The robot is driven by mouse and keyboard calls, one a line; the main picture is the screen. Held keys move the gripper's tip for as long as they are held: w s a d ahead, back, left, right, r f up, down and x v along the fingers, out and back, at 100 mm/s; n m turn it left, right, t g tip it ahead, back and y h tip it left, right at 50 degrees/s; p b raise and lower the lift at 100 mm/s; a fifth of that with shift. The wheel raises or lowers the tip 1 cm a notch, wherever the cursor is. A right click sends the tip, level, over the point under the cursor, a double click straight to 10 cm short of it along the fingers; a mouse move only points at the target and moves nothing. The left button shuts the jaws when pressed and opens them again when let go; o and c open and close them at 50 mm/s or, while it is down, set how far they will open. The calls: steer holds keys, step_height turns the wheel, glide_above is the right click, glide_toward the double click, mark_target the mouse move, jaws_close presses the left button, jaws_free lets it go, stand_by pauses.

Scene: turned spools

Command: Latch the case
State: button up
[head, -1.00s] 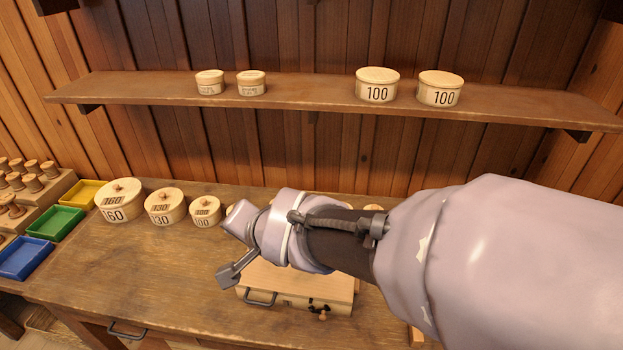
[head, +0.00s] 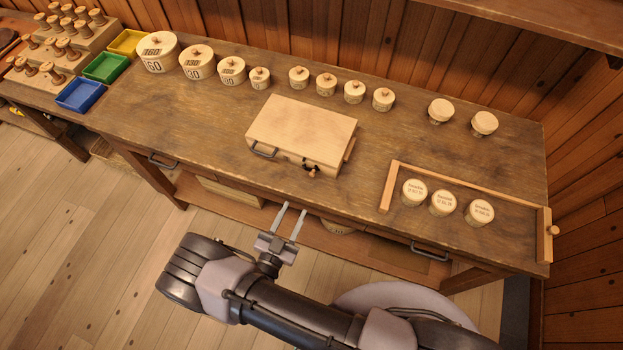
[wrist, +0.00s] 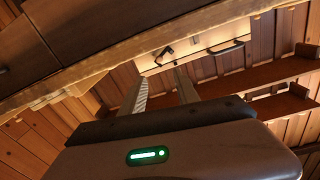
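The case (head: 302,132) is a flat pale wooden box on the bench, near its front edge, with its lid down. On its front face are a dark metal handle (head: 264,151) at the left and a small dark latch with a wooden knob (head: 311,172) at the right. Whether the latch is fastened is too small to tell. My gripper (head: 292,222) is in front of the bench, below and apart from the case, with its two fingers spread and nothing between them. In the wrist view the case front (wrist: 195,45) shows beyond the fingers.
Several lidded round wooden boxes (head: 232,71) line the back of the bench (head: 190,110). Three labelled jars (head: 442,203) stand inside a low wooden rail (head: 470,176) at the right. Coloured trays (head: 105,67) are at the left. The bench around the case's left side is clear.

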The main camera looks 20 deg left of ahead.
mark_target(311, 176)
steer(key=w, duration=0.3)
steer(key=w+d, duration=0.1)
steer(key=w, duration=0.7)
steer(key=shift+w+d, duration=0.15)
steer(key=shift+d, duration=0.1)
jaws_close()
